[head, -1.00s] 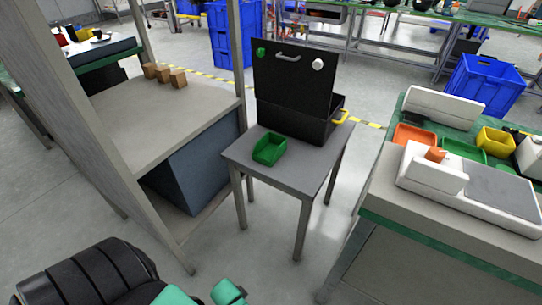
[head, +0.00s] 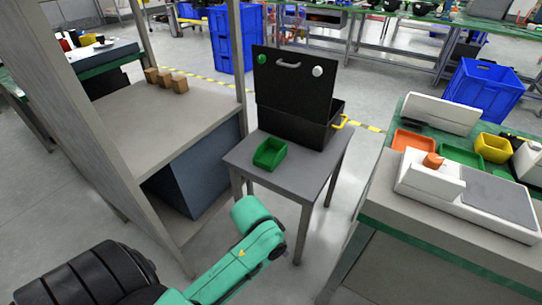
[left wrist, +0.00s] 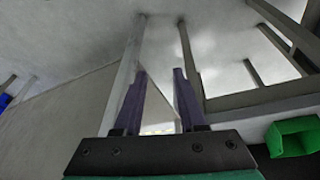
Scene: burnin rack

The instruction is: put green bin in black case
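The green bin (head: 269,153) sits on the small grey table (head: 240,158), near its left side, in front of the black case. It also shows at the lower right of the left wrist view (left wrist: 293,138). The black case (head: 304,127) stands at the back of that table with its lid (head: 292,86) raised. Its inside is mostly hidden. My left gripper (left wrist: 160,75) shows in the left wrist view with its two fingers apart and nothing between them. The bin is off to its right there. In the head view my green arm reaches up before the table; its gripper does not show. My right gripper is not in view.
A shelf unit (head: 152,122) with wooden blocks (head: 165,79) stands left of the table. A workbench (head: 400,200) with a white device (head: 468,190) and small bins stands to the right. Blue crates (head: 484,89) are behind. Floor shows between the table and the workbench.

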